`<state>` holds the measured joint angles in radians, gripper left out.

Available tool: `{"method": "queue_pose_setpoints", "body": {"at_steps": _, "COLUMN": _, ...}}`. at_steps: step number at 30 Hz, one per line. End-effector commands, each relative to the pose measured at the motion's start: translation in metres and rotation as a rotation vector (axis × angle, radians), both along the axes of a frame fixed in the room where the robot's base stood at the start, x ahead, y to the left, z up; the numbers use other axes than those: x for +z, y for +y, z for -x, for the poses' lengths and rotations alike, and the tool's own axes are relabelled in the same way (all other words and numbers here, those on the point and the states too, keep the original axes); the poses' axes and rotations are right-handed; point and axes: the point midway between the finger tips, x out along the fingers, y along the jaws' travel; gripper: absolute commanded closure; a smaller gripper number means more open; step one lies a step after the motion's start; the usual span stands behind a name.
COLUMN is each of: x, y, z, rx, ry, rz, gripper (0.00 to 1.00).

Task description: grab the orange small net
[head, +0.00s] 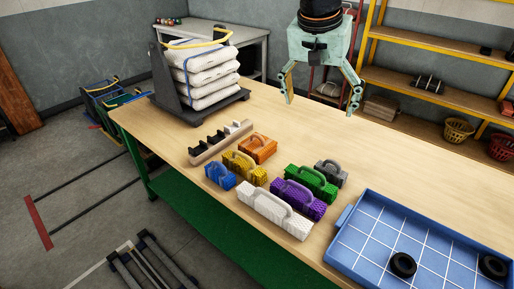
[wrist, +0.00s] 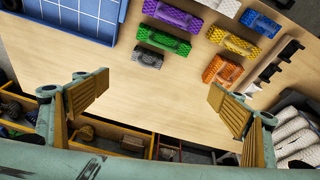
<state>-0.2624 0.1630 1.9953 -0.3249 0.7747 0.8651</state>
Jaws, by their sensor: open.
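The orange small net (head: 258,148) is a bundle with a handle on top, lying on the wooden table among the other bundles, just behind the yellow one. In the wrist view the orange net (wrist: 222,71) is right of centre, beyond the tip of the right finger. My gripper (head: 321,104) is open and empty above the back part of the table, behind and to the right of the orange net. In the wrist view its two fingers (wrist: 158,86) are spread wide with bare tabletop between them.
Close around are yellow (head: 243,167), blue (head: 219,176), purple (head: 298,199), green (head: 312,181), grey (head: 331,173) and white (head: 275,213) bundles. A rack with black pegs (head: 221,141) lies left of the orange net. A blue tray (head: 430,240) is at right; stacked white sacks (head: 205,75) stand at the back left.

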Motion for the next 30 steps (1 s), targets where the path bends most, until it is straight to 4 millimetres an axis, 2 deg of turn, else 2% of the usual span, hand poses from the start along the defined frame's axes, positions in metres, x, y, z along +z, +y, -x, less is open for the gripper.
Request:
{"method": "queue_pose_setpoints", "body": {"at_steps": 15, "x": -0.05, "y": 0.055, "z": -0.082, "rx": -0.073, "ry": -0.017, "rz": 0.007, "gripper": 0.11}}
{"method": "queue_pose_setpoints", "body": {"at_steps": 30, "x": -0.114, "y": 0.114, "z": -0.148, "rx": -0.141, "ry": -0.04, "rz": 0.01, "gripper": 0.11}}
